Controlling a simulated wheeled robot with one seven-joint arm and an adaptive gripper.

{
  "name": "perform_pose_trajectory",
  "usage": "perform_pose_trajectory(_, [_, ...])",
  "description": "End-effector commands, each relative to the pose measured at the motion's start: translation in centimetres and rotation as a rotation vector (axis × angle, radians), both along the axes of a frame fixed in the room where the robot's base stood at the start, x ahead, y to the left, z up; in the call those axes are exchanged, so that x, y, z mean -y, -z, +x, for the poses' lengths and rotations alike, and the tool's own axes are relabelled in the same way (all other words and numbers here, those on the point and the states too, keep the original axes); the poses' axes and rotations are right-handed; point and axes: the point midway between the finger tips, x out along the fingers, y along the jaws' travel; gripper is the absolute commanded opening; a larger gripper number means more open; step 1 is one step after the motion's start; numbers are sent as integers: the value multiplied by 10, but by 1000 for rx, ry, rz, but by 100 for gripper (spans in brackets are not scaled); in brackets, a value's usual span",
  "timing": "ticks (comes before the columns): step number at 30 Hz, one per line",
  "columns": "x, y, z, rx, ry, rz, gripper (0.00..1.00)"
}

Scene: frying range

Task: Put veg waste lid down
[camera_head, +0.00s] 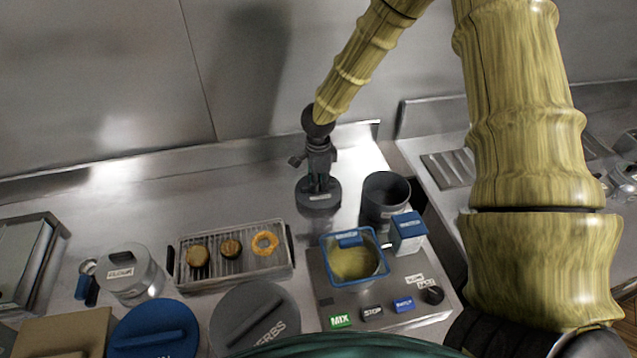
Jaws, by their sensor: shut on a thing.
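My gripper (319,178) is shut on the handle of a round dark grey lid (318,203). The lid has a small light label too small to read. It looks level and is over or on the steel counter behind the mixer; I cannot tell whether it touches the counter. Just right of it stands an open dark grey round bin (384,192), with its rim bare. The jaws hide the lid's handle.
Right and front are a mixer with a blue-rimmed bowl (353,262) and a blue-topped carton (408,232). A wire-rack tray (233,281) with fried pieces lies left. Large lids (255,315) fill the front. Counter (240,215) left of my gripper is clear; a wall stands behind.

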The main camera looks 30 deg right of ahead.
Motion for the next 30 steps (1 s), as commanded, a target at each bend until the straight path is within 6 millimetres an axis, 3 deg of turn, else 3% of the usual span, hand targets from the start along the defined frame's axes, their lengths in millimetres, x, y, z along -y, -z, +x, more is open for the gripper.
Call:
perform_pose_trajectory(17, [0, 14, 0, 0, -1, 1, 0])
perform_pose_trajectory(18, [0, 14, 0, 0, -1, 0, 19])
perform_pose_trajectory(21, [0, 13, 0, 0, -1, 0, 36])
perform_pose_trajectory(30, [0, 13, 0, 0, -1, 0, 36])
